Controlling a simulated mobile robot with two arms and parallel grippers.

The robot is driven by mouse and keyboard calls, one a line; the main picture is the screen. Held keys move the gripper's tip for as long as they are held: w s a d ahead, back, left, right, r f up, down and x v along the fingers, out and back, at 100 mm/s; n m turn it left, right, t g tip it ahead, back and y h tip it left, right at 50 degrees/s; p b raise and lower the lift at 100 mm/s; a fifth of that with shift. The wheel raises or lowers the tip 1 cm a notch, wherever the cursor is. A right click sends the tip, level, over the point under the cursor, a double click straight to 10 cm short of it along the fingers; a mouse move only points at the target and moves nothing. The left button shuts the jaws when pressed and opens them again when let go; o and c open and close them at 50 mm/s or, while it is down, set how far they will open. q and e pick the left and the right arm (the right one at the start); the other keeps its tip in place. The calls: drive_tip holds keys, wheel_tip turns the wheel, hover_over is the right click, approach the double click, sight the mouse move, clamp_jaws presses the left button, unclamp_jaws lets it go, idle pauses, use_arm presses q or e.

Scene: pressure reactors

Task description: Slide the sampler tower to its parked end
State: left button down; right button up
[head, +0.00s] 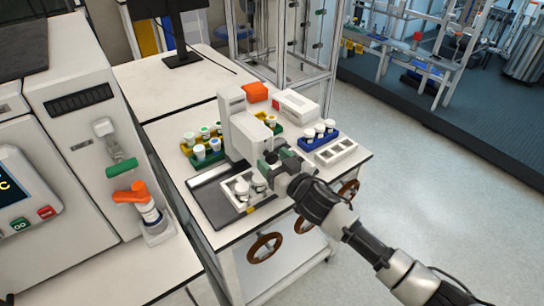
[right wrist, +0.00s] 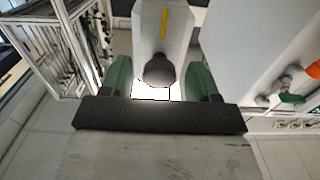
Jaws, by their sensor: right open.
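The sampler tower (head: 237,128) is a tall white upright unit on the bench, with a white arm reaching to the right toward my gripper. A dark track (head: 212,205) lies on the bench in front of it. My right gripper (head: 268,162) is at the tower's right side. In the right wrist view, the open green fingers of my right gripper (right wrist: 160,78) stand either side of a dark round knob (right wrist: 159,72) on a white part with a yellow stripe. I cannot tell whether they touch the knob. My left gripper is out of view.
A white rack (head: 229,193) with white-capped vials sits just below my gripper. Green (head: 188,150), yellow and blue (head: 306,145) vial racks stand around the tower. A white box (head: 296,106) and an orange item (head: 256,91) are behind. A large white machine (head: 75,130) is at left.

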drive_tip(key=shift+w+a, duration=0.3)
drive_tip(key=shift+w, duration=0.15)
clamp_jaws()
drive_tip(key=shift+a, duration=0.1)
